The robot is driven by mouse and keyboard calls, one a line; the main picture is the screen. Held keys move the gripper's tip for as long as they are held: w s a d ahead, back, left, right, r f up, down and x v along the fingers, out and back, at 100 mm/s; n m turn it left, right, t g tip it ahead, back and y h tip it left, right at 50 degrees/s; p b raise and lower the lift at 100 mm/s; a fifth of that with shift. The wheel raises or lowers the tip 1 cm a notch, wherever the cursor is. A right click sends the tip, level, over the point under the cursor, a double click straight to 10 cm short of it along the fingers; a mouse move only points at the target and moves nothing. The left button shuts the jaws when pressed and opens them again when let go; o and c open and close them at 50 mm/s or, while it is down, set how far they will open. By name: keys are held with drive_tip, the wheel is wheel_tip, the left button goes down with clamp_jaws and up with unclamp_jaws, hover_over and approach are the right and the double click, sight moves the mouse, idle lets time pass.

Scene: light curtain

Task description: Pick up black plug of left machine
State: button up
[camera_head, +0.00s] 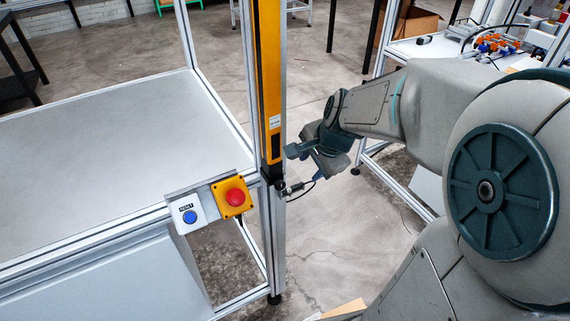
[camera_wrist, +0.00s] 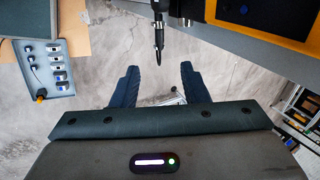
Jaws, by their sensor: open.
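The left machine's yellow light curtain column (camera_head: 268,80) stands upright at the corner of the frame. A black plug with a metallic collar (camera_head: 292,188) sits at its lower end, and a thin black cable curves right from it. In the wrist view the black plug (camera_wrist: 159,22) and its cable hang at the top, ahead of the fingers and roughly midway between them. My gripper (camera_head: 308,165) is just right of the column, close to the plug. In the wrist view my gripper (camera_wrist: 158,84) is open, with nothing between its fingers.
A red emergency stop on a yellow box (camera_head: 234,197) and a blue reset button (camera_head: 188,215) are on the machine's front corner. A tray of connectors (camera_wrist: 56,70) lies left in the wrist view. A bench (camera_head: 415,48) stands at the back right.

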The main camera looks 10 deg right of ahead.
drive_tip(key=b, duration=0.2)
hover_over(295, 187)
drive_tip(key=s+d, duration=0.1)
drive_tip(key=s, duration=0.1)
wheel_tip(295, 187, down, 8)
drive_tip(key=shift+m, duration=0.4)
drive_tip(key=b+x, duration=0.1)
drive_tip(key=x, duration=0.1)
drive_tip(key=s+x, duration=0.1)
drive_tip(key=x, duration=0.1)
drive_tip(key=shift+w+f+b, duration=0.15)
drive_tip(key=shift+f+b, duration=0.2)
drive_tip(key=shift+b, duration=0.05)
drive_tip(key=shift+w+f, duration=0.2)
drive_tip(key=shift+f, duration=0.1)
clamp_jaws()
